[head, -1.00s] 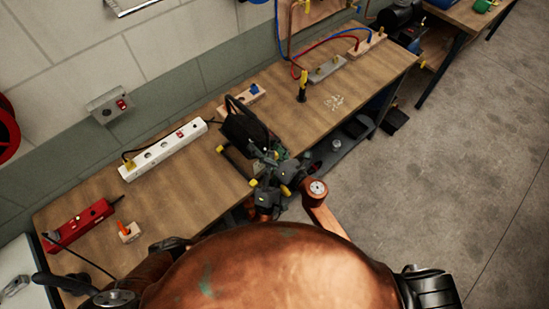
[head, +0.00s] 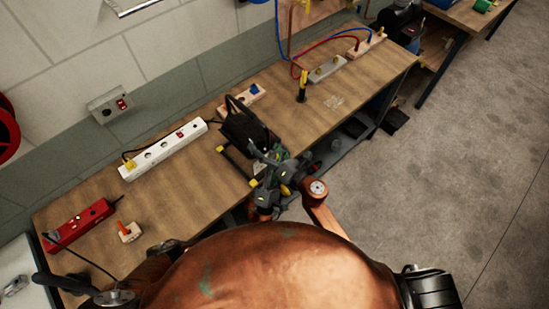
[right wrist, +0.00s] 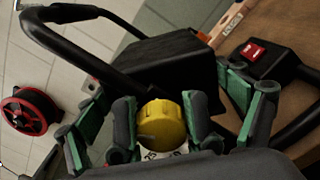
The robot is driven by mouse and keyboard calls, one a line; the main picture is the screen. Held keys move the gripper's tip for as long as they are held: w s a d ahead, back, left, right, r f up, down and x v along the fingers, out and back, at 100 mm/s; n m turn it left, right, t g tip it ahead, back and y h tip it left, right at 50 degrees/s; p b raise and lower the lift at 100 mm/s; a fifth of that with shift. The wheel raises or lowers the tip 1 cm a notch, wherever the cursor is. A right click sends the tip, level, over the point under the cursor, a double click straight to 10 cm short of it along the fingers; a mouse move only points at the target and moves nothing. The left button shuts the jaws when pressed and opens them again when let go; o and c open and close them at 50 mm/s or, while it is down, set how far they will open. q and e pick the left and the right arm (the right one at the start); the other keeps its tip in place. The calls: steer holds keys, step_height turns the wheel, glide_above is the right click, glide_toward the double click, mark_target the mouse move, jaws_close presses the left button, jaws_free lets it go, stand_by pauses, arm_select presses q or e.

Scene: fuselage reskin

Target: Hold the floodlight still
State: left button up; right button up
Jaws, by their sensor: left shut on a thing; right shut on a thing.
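The floodlight (head: 243,130) is a black box with a black carrying handle. It stands on the bench on a low stand with yellow-tipped bars. In the right wrist view the floodlight (right wrist: 165,68) fills the upper middle. My two grippers crowd together at its front, at the bench's near edge, and overlap in the head view. My right gripper (right wrist: 160,122) is shut on a yellow knob (right wrist: 161,121) above a white numbered ring. My left gripper (head: 268,185) is shut at the floodlight's front; its exact contact is hidden.
A white power strip (head: 163,151) and a red device (head: 79,225) lie left on the bench. A wooden block with a blue plug (head: 243,98) is behind the floodlight. A black-and-yellow tool (head: 302,88) stands to the right. Floor is clear at right.

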arm_select(q)
steer(key=shift+f+m+g+h, duration=0.1)
steer(key=shift+m+g+h, duration=0.3)
steer(key=shift+m+g, duration=0.9)
steer(key=o, duration=1.2)
steer(key=shift+c, duration=0.2)
steer(key=shift+d, duration=0.15)
